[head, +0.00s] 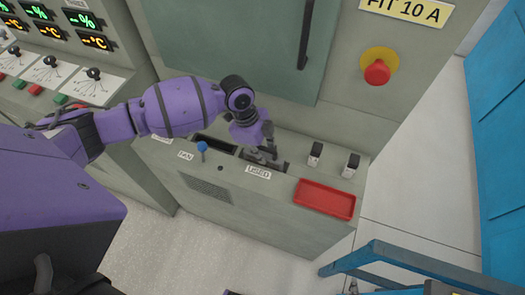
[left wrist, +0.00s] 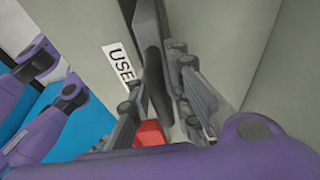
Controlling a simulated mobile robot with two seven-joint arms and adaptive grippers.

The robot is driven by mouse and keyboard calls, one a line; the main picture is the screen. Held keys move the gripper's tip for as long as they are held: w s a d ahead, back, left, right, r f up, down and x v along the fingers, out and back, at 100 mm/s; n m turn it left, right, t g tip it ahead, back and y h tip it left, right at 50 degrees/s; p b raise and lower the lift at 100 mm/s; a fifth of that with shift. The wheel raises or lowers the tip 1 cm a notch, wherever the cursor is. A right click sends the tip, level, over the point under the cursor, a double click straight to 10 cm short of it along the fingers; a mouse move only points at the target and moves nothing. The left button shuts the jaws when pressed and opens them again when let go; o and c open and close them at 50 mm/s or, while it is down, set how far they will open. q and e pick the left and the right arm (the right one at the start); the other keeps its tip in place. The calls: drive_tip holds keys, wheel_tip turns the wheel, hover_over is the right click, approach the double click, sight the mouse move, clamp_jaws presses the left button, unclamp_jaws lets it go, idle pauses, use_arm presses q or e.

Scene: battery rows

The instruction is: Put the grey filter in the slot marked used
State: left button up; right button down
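The slot marked used (head: 283,166) is a dark opening in the top of the grey cabinet ledge, beside a white USED label (head: 258,172). The label also shows in the left wrist view (left wrist: 118,62). My left gripper (head: 262,155) is low over this slot, pointing down. In the left wrist view its fingers (left wrist: 160,105) stand apart on either side of a dark strip, with a red surface visible between them. I cannot make out the grey filter for sure; it may be in the slot or hidden by the gripper. My right gripper is not in view.
A red tray (head: 324,198) lies right of the slot, with two small switches (head: 333,160) behind it. A red button (head: 377,72) is above. A blue frame (head: 400,255) stands front right.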

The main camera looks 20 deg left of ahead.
use_arm(q)
drive_tip(key=o, duration=0.3)
drive_tip(key=v, duration=1.2)
drive_tip(key=shift+r+p, duration=0.2)
drive_tip(key=shift+p, duration=0.15)
